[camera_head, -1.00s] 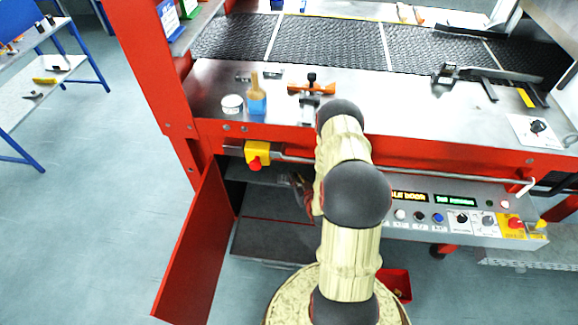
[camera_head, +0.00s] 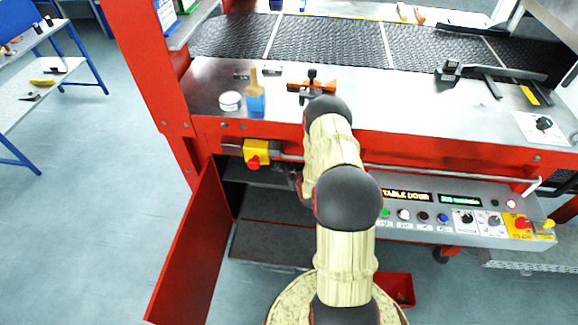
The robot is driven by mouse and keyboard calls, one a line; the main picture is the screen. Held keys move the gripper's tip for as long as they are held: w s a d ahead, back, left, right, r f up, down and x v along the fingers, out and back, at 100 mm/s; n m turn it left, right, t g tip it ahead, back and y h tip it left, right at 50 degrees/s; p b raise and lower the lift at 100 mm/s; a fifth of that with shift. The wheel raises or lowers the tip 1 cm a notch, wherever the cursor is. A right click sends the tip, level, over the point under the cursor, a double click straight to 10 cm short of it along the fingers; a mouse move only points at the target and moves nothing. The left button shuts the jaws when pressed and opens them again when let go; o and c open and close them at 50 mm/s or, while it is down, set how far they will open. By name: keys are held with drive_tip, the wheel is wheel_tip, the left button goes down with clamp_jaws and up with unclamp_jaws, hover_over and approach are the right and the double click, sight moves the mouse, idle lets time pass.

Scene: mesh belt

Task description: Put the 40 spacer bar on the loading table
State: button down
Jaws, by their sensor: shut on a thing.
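My gripper (camera_head: 300,184) shows only as a small dark part left of my arm, in front of the open cabinet under the table. My own arm links hide most of it. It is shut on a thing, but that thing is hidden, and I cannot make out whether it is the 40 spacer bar. The loading table (camera_head: 400,105) is the steel top in front of the mesh belt, above and beyond my gripper. Two small grey pieces, one of them a grey piece (camera_head: 272,71), lie at its back left; I cannot read any marking on them.
On the table stand a white tub (camera_head: 230,101), a blue-based brush (camera_head: 255,98), an orange clamp-like tool (camera_head: 312,86) and a black tool (camera_head: 450,70). The red cabinet door (camera_head: 190,255) hangs open. A control panel (camera_head: 460,215) is at right. The table's middle is clear.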

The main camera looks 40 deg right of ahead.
drive_tip(key=c, duration=1.7)
unclamp_jaws()
drive_tip(key=shift+f, duration=0.1)
drive_tip(key=shift+o, duration=0.2)
drive_tip(key=shift+s+r, duration=0.2)
drive_tip(key=shift+r, duration=0.05)
drive_tip(key=p+v, duration=0.4)
drive_tip(key=v, duration=0.7)
drive_tip(key=shift+s+a, duration=0.2)
